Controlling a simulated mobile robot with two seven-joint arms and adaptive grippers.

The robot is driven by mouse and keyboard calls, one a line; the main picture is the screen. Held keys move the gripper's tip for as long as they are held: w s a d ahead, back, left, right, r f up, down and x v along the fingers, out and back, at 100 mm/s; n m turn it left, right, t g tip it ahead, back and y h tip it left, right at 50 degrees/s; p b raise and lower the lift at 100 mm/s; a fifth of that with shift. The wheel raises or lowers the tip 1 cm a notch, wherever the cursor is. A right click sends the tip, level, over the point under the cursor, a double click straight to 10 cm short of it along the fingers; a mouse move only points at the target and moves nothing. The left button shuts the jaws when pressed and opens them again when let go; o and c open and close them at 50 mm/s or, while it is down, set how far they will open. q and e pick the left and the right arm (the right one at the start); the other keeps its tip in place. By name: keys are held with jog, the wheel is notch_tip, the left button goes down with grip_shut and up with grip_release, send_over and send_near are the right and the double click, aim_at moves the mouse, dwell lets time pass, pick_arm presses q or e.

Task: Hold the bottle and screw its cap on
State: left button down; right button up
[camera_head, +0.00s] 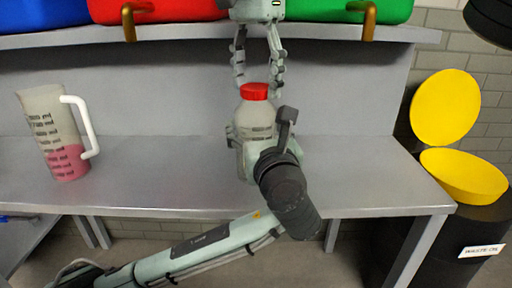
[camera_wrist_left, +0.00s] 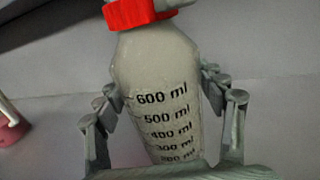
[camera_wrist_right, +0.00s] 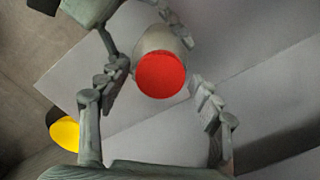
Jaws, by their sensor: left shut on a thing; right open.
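The bottle (camera_head: 255,118) is whitish and stands upright over the grey table. In the left wrist view the bottle (camera_wrist_left: 158,85) shows black ml marks. The red cap (camera_head: 254,91) sits on its top; it also shows in the left wrist view (camera_wrist_left: 135,12) and the right wrist view (camera_wrist_right: 160,74). Whether it is screwed tight cannot be told. My left gripper (camera_wrist_left: 162,90) is shut around the bottle's body from the near side. My right gripper (camera_wrist_right: 155,92) is open and points down from above, its fingers (camera_head: 258,68) on either side above the cap, apart from it.
A jug (camera_head: 48,125) with pink liquid and a white handle stands on the left of the table (camera_head: 160,165). A shelf (camera_head: 180,38) with blue, red and green containers is behind. A dark barrel with a yellow funnel (camera_head: 462,175) stands at the right. The table between jug and bottle is clear.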

jog(key=c, duration=1.2)
jog(key=m, duration=2.5)
jog(key=shift+m, duration=0.4)
jog(key=o, duration=1.4)
notch_tip(320, 180, up, 12)
jog(key=shift+f, duration=0.1)
